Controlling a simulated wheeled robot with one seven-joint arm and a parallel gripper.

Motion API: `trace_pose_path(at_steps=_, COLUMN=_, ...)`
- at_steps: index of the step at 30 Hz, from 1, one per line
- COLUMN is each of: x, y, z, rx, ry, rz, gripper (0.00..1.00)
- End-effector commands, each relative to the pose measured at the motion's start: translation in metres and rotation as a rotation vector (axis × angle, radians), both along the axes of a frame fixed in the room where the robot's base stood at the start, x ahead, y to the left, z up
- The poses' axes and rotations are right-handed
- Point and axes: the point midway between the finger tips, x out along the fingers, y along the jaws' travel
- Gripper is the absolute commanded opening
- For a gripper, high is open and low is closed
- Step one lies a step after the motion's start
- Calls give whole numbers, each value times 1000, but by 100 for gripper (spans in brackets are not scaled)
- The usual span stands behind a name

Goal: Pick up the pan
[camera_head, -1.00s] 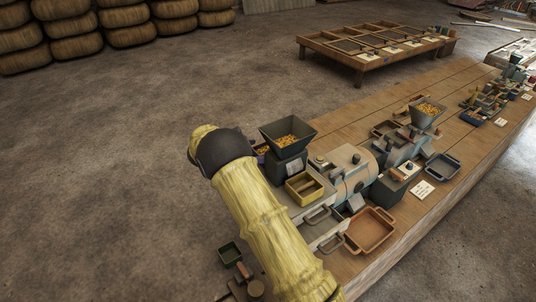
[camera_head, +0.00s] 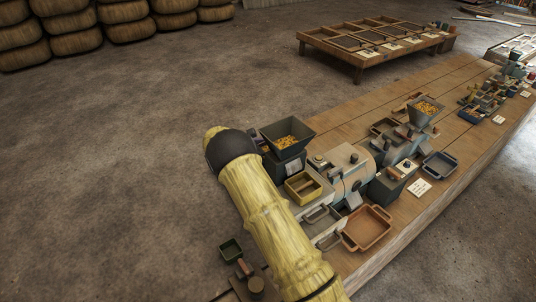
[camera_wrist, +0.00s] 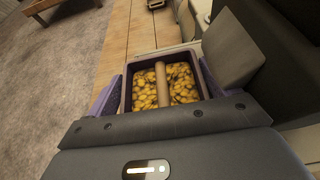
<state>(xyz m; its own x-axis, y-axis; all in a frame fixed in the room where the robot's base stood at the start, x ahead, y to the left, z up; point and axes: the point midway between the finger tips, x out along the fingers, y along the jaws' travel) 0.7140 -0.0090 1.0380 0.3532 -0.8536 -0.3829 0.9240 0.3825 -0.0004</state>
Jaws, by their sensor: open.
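In the wrist view a dark, square-rimmed pan (camera_wrist: 127,98) full of yellow pieces lies straight ahead, with a brown bar (camera_wrist: 162,85) across its middle. My gripper (camera_wrist: 160,90) is open, with a purplish finger on each side of this pan. I cannot tell whether the fingers touch it. A reddish-brown pan (camera_head: 368,229) with handles sits empty at the bench's front edge. A blue-grey pan (camera_head: 440,165) sits farther right.
A dark hopper (camera_head: 288,136) of yellow pieces and a yellow divided box (camera_head: 303,187) stand close to my arm. A grey machine (camera_head: 345,168) fills the bench (camera_head: 412,220) beside them. A low wooden table (camera_head: 372,47) stands behind, with open floor left.

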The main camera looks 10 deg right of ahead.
Motion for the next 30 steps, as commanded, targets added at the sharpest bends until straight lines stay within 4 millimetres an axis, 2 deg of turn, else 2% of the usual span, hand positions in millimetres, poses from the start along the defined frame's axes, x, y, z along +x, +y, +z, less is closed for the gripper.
trace_pose_path(at_steps=2, x=0, y=0, z=0, rx=0, ry=0, rz=0, gripper=87)
trace_pose_path(at_steps=8, x=0, y=0, z=0, rx=0, ry=0, rz=-1, gripper=52)
trace_pose_path(at_steps=19, x=0, y=3, z=5, rx=1, ry=-2, rz=3, gripper=52)
trace_pose_path(at_steps=23, x=1, y=2, z=14, rx=2, ry=-4, rz=3, gripper=52)
trace_pose_path(at_steps=28, x=0, y=0, z=35, rx=1, ry=-6, rz=0, gripper=52)
trace_pose_path(at_steps=30, x=-5, y=15, z=32, rx=2, ry=-2, rz=2, gripper=52)
